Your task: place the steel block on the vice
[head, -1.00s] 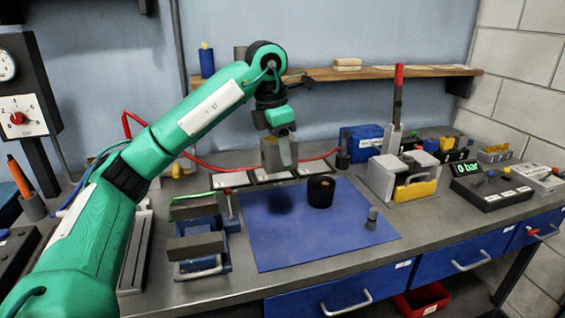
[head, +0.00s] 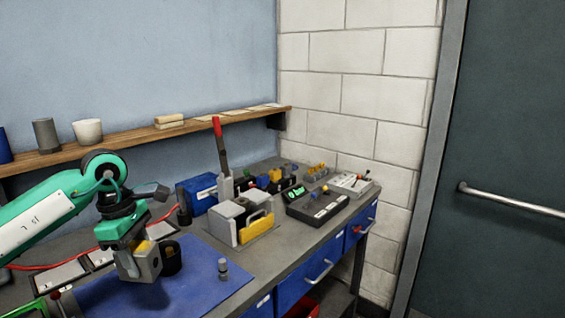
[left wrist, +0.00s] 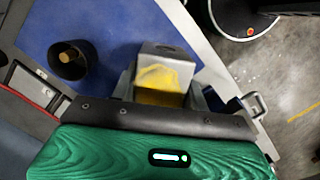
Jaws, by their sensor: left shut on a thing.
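My left gripper (head: 128,250) is shut on the steel block (head: 146,262), a grey block with a yellow patch, held above the blue mat. In the left wrist view the block (left wrist: 168,62) sits between the fingers, its yellow face towards the camera. A dark shadow lies on the mat beneath it in the head view. The vice, with grey jaws and a blue body, stood left of the mat in the earlier head view; I cannot make it out now. My right gripper is not in view.
A black cup (head: 171,258) stands on the blue mat (head: 196,278) just behind the block. A grey and yellow fixture (head: 258,226) and a control box (head: 318,207) stand further right. A shelf (head: 150,133) runs behind.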

